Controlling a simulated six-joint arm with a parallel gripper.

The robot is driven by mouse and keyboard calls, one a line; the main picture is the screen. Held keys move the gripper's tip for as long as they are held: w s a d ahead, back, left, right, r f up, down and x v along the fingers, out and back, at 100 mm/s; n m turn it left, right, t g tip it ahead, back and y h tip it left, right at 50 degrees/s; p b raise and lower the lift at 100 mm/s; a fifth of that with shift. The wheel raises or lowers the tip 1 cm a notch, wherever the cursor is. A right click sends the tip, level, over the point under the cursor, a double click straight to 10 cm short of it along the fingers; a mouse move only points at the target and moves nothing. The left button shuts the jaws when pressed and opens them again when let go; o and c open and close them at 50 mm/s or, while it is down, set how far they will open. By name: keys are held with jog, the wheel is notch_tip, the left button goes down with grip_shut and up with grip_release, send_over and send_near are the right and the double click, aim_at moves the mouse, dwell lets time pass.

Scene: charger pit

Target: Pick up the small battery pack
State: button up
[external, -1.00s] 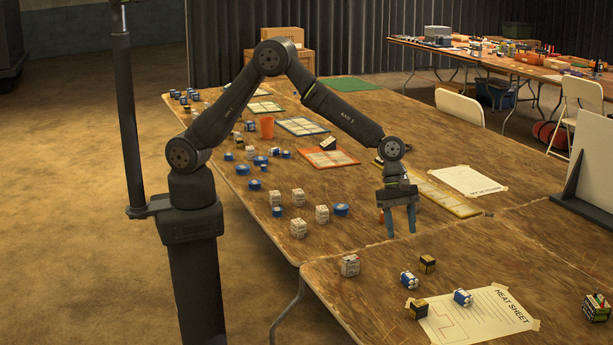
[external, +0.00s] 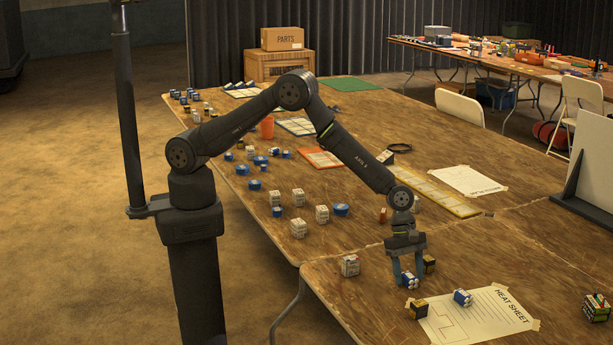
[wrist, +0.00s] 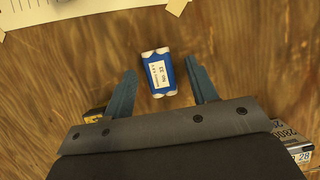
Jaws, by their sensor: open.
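A small blue battery pack with white cell ends (external: 410,281) and a white label lies on the near table. In the wrist view the pack (wrist: 159,76) sits between the two blue fingers, with clear wood on both sides. My gripper (external: 408,280) is open, points down and is low around the pack, not visibly touching it. In the wrist view my gripper (wrist: 160,68) shows its fingers apart. A similar blue pack (external: 463,298) lies to the right on the heat sheet.
The white heat sheet (external: 490,318) is taped to the table. A black-and-gold box (external: 418,308) is at its corner, and another (external: 429,264) stands just behind my gripper. A white block (external: 349,265) is to the left. The table's right side is mostly clear.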

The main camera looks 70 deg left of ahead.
aim_at(406, 276)
jog(key=shift+f, duration=0.1)
jog(key=shift+c, duration=0.4)
jog(key=c, duration=1)
jog(key=shift+c, duration=0.2)
jog(key=shift+r, duration=0.5)
jog(key=r, duration=0.2)
jog(key=s+r, duration=0.1)
jog(key=r, duration=0.1)
jog(key=shift+d, duration=0.2)
jog(key=s+d+r, duration=0.1)
jog(key=s+r, duration=0.5)
jog(key=s, duration=0.4)
jog(key=shift+s+d, duration=0.2)
jog(key=shift+d, duration=0.15)
